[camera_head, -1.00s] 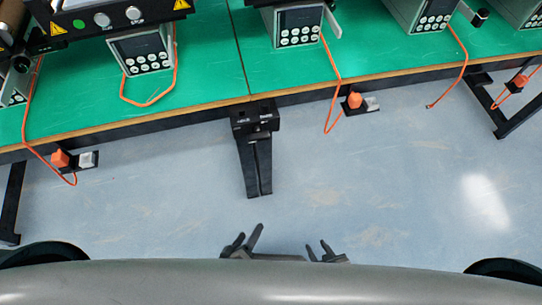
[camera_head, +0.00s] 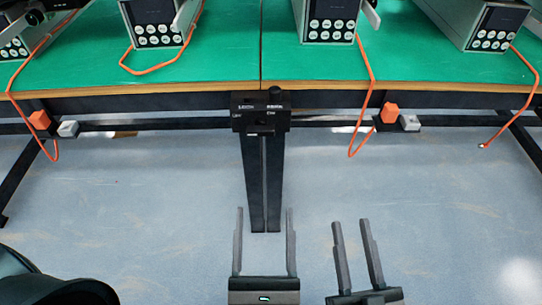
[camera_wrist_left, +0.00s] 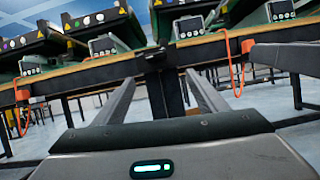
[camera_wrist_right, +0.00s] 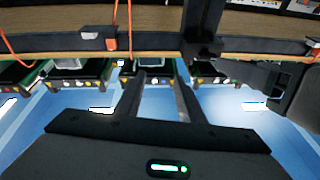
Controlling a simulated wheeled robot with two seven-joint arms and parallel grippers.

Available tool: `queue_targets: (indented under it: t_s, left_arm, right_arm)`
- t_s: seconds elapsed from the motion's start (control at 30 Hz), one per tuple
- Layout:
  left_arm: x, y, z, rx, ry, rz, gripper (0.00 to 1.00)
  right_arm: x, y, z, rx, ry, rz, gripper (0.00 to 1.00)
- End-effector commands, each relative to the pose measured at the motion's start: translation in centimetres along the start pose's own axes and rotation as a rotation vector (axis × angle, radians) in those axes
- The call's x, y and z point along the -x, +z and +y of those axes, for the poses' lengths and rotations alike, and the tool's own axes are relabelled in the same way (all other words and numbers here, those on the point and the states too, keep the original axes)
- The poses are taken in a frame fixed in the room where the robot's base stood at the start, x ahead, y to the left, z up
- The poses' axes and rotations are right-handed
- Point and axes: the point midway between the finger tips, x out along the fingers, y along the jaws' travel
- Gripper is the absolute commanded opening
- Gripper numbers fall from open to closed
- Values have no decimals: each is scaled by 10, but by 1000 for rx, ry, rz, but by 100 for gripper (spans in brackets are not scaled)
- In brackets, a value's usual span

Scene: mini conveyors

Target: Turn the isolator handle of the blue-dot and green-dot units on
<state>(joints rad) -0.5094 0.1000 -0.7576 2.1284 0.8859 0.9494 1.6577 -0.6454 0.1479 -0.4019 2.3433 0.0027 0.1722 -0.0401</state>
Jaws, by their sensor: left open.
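Several grey units with dark screens and white round keys stand on the green tabletop, cut off at the top: one at left (camera_head: 157,38), one in the middle (camera_head: 329,29), one at right (camera_head: 490,32). I cannot pick out a blue or green dot or a sure isolator handle. Small orange blocks sit beside pale blocks below the table edge, left (camera_head: 40,120) and right (camera_head: 389,113). My left gripper (camera_head: 265,210) is open and empty, fingers pointing forward, short of the table. My right gripper (camera_head: 350,222) is open and empty, to its right.
The table's wooden front edge (camera_head: 200,90) runs across. A black post (camera_head: 262,185) with a labelled head stands at the table's middle, just beyond my left gripper. Orange cables (camera_head: 366,70) hang over the edge. The grey-blue floor (camera_head: 130,210) on either side is clear.

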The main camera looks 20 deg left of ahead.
Motion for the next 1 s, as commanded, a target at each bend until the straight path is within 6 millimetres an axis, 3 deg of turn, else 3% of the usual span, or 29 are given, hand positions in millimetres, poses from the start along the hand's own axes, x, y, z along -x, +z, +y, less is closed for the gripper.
queue_targets:
  t_s: [0.17, 0.57, 0.77, 1.0]
  left_arm:
    - [1, 3, 8, 62, 30, 3, 66]
    - [-3, 4, 7, 57, 29, 2, 66]
    - [-18, 4, 8, 58, 30, 0, 66]
    - [-54, 5, 9, 57, 30, 0, 66]
  right_arm:
    - [1, -12, -1, -4, 0, 31, 35]
    - [1, -11, 0, -3, 0, 24, 35]
    - [0, -6, 1, -5, 3, -9, 35]
    - [-1, 12, 7, -7, 13, -107, 35]
